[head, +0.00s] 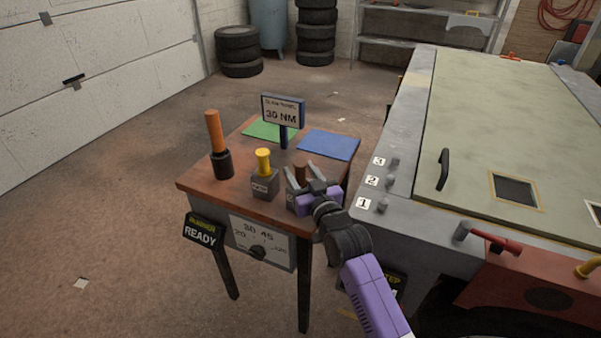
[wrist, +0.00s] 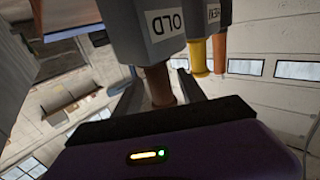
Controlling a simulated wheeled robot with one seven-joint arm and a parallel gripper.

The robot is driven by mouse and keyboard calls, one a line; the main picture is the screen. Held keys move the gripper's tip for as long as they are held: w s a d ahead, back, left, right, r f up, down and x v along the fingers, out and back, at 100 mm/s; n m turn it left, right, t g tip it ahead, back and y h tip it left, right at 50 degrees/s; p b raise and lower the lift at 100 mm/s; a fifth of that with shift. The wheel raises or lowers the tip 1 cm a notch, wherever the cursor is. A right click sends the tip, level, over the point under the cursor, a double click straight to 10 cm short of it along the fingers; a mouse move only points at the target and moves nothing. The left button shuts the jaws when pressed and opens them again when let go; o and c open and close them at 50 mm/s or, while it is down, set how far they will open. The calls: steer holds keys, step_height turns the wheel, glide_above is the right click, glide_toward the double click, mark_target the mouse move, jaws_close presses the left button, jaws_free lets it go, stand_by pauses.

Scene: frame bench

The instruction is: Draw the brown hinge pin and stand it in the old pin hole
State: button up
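The brown pin (head: 301,172) stands upright in the grey block marked OLD (wrist: 168,22), on the wooden stand. In the wrist view the brown pin (wrist: 159,85) shows upside down, with its lower end inside the block. My gripper (head: 304,172) is at the block, with its fingers spread to either side of the pin. In the wrist view the fingers look apart from the pin, with gaps on both sides, so my gripper (wrist: 160,85) is open. My gripper hides much of the OLD block in the head view.
A yellow pin (head: 263,161) stands in a neighbouring grey block (head: 264,184). An orange-handled tool (head: 215,135) stands at the left, and a 30 NM sign (head: 283,112) behind.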

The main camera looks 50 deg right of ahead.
stand_by(0.3)
step_height(320, 180, up, 20)
stand_by(0.5)
stand_by(0.5)
step_height(320, 180, up, 4)
steer(key=s+a+f+t+h, duration=0.1)
steer(key=s+t, duration=0.1)
steer(key=s+a+f+n+y, duration=0.2)
steer(key=s+a+f+y, duration=0.2)
steer(key=s+a+f, duration=1.3)
steer(key=s+a+f+n+g+y, duration=0.1)
steer(key=s+a+f+g+y, duration=0.1)
steer(key=s, duration=0.8)
steer(key=s+a+f+n+g+y, duration=0.1)
steer(key=s+a+f, duration=0.4)
steer(key=s, duration=0.6)
steer(key=shift+n+g+y, duration=0.3)
steer(key=shift+g+y, duration=0.1)
steer(key=shift+y, duration=0.1)
